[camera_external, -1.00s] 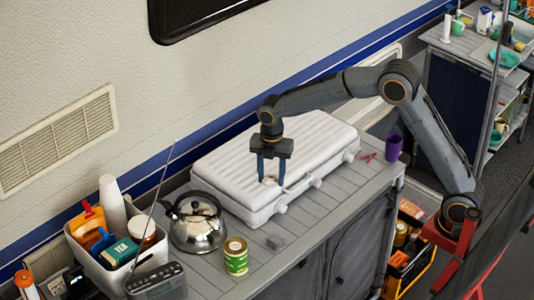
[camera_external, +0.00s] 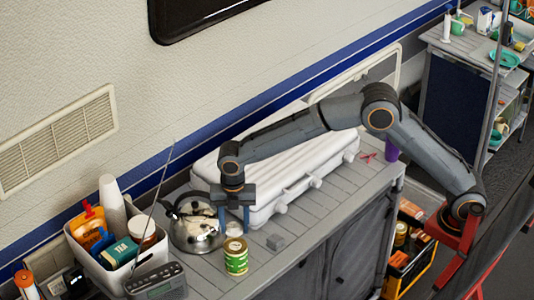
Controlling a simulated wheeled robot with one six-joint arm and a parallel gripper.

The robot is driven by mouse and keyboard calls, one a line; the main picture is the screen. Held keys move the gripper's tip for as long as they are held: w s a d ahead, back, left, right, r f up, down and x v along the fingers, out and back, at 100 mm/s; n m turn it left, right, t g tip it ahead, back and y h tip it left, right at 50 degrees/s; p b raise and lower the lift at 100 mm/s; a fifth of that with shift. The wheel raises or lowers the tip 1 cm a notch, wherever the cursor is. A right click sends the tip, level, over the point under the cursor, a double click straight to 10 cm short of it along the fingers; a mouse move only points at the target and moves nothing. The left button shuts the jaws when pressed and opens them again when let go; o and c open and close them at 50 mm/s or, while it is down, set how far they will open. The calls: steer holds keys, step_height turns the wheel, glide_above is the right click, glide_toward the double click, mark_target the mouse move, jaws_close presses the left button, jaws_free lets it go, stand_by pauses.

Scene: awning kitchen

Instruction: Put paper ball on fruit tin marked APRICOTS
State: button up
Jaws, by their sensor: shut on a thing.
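A fruit tin (camera_external: 236,261) with a green label and gold rim stands upright near the front edge of the counter; its lettering is too small to read. My gripper (camera_external: 234,229) points down and is shut on a small whitish paper ball (camera_external: 234,229), which shows between the two blue fingers. In the picture the ball is just above the tin's top rim. I cannot tell whether it touches the tin or is held slightly behind or above it.
A shiny kettle (camera_external: 196,231) stands close to the left of my gripper. A white camp stove (camera_external: 290,185) lies behind to the right. A small grey block (camera_external: 275,242) sits right of the tin, and a radio (camera_external: 157,283) and filled white bin (camera_external: 148,258) stand to the left.

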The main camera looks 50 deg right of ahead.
mark_target(235, 246)
steer(key=shift+f+p, duration=0.75)
steer(key=shift+f, duration=1.8)
steer(key=shift+f, duration=0.15)
steer(key=o, duration=1)
step_height(235, 246, up, 12)
steer(key=b, duration=0.4)
steer(key=shift+r, duration=0.2)
steer(key=shift+d, duration=0.1)
